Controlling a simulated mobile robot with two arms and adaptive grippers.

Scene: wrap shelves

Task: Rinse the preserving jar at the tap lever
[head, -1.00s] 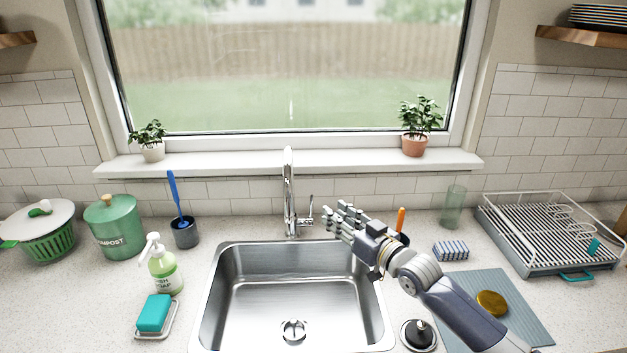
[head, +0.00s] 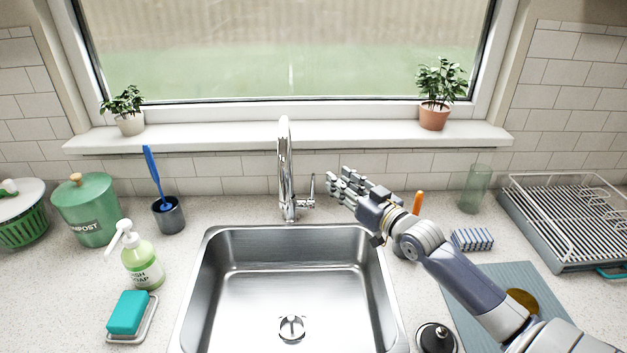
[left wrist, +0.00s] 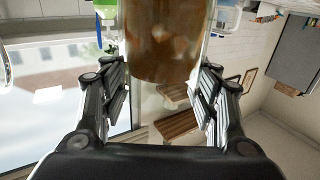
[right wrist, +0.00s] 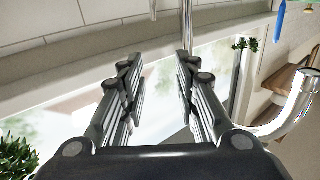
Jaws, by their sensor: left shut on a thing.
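The preserving jar (left wrist: 165,40) fills the top middle of the left wrist view, glassy with brown-orange contents or colouring. My left gripper (left wrist: 165,85) is shut on it, with fingers on both sides. The jar and left arm are out of the head view. The chrome tap (head: 285,165) stands behind the sink, with its thin tap lever (head: 312,188) on its right side. My right gripper (head: 340,184) is open and empty just right of the lever, apart from it. The tap's curved spout (right wrist: 298,105) also shows in the right wrist view.
The steel sink (head: 215,285) is empty. Left of it are a soap bottle (head: 142,262), a teal sponge (head: 128,312) and a brush cup (head: 168,215). Two potted plants stand on the sill (head: 290,137).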

